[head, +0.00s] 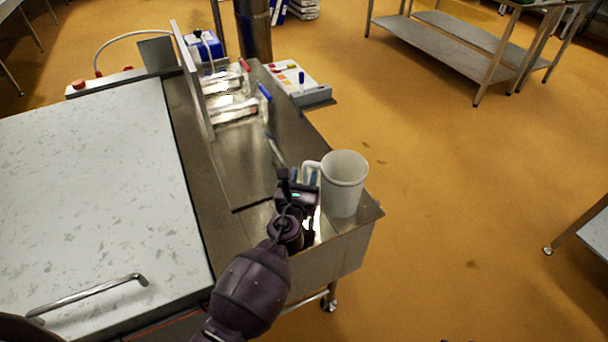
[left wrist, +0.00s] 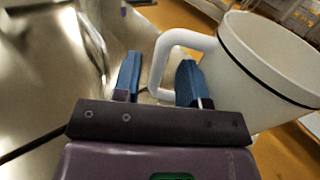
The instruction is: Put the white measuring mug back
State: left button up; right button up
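The white measuring mug (head: 343,185) is upright at the near right corner of the steel table (head: 238,232), its handle turned left. My left gripper (head: 304,177) is at the mug's handle side. In the left wrist view, the gripper's blue fingers (left wrist: 160,80) are apart, with the white handle between them. One finger is inside the handle loop beside the mug (left wrist: 268,68), the other outside with a visible gap. The fingers are not closed on the handle. The mug's base is partly unclear. My right gripper is not in view.
A large pale lid with a metal handle (head: 88,296) is at the left. An upright panel (head: 192,80), red and blue marked items and a white tray (head: 290,80) are at the table's far end. Open orange floor (head: 450,200) lies to the right.

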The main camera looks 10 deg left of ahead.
pick_arm(q)
jog(key=s, duration=0.9)
jog(key=shift+s+a, duration=0.25)
jog(key=shift+s, duration=0.75)
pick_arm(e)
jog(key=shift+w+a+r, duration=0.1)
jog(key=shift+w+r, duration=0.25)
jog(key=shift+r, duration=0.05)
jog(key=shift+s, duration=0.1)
